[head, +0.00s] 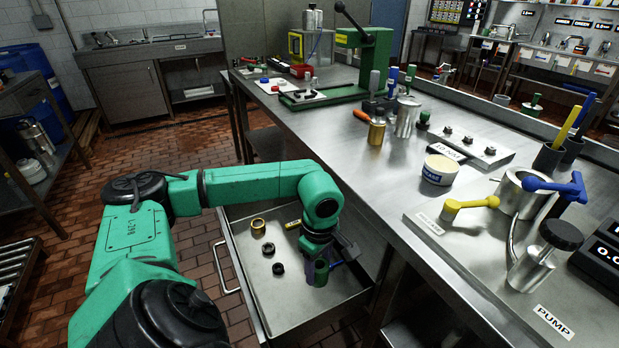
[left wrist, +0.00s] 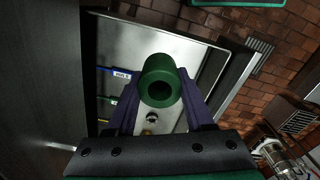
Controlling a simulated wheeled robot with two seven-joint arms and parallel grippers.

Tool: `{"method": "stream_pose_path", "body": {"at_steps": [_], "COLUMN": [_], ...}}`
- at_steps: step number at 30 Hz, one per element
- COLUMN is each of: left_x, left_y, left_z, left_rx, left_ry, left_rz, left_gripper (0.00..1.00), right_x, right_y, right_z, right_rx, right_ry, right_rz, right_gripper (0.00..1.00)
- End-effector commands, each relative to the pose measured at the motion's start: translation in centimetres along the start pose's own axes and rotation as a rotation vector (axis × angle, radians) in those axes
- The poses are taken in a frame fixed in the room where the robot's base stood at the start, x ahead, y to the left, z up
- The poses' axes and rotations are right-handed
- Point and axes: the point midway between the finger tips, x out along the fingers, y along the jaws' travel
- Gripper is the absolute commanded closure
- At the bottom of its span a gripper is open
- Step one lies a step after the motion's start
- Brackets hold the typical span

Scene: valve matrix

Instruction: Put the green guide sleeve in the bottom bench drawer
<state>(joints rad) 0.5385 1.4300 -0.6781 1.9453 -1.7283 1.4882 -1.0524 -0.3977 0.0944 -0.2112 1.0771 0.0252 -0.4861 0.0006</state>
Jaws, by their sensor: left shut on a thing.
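The green guide sleeve (left wrist: 160,78) is a short, thick tube with a round bore. My left gripper (left wrist: 162,92) is shut on it, one dark finger on each side. In the head view the left gripper (head: 318,258) points down over an open bench drawer (head: 290,313), and the sleeve (head: 317,275) shows small at its fingertips. The sleeve is over the drawer's right part; whether it touches the floor I cannot tell. The drawer's metal tray also shows in the left wrist view (left wrist: 125,38). My right gripper is out of view.
The drawer's front-left floor is bare. The bench top (head: 370,165) overhangs on the right, crowded with tools. The drawer handle (head: 222,270) sticks out left.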

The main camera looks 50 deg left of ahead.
Motion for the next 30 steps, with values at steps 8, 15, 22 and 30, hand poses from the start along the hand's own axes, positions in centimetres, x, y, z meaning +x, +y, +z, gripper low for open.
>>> {"method": "stream_pose_path", "body": {"at_steps": [8,15,22,30], "left_x": [0.7,-0.6,-1.8,-3.0], "left_y": [-0.4,-0.1,0.2,1.1], "left_z": [-5.8,-8.3,-9.2,-9.0], "left_rx": [-0.876,-1.481,-1.916,-2.435], "left_ry": [0.004,-0.010,-0.012,-0.003], "left_rz": [0.009,0.018,0.019,0.031], "left_gripper": [1.00,1.00,1.00,1.00], "right_x": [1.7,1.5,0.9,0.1], "right_y": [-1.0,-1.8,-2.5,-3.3], "right_z": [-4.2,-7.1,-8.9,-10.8], "right_rx": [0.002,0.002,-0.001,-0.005], "right_ry": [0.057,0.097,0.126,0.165], "right_rz": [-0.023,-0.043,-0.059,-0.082], "right_gripper": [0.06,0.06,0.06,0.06]}}
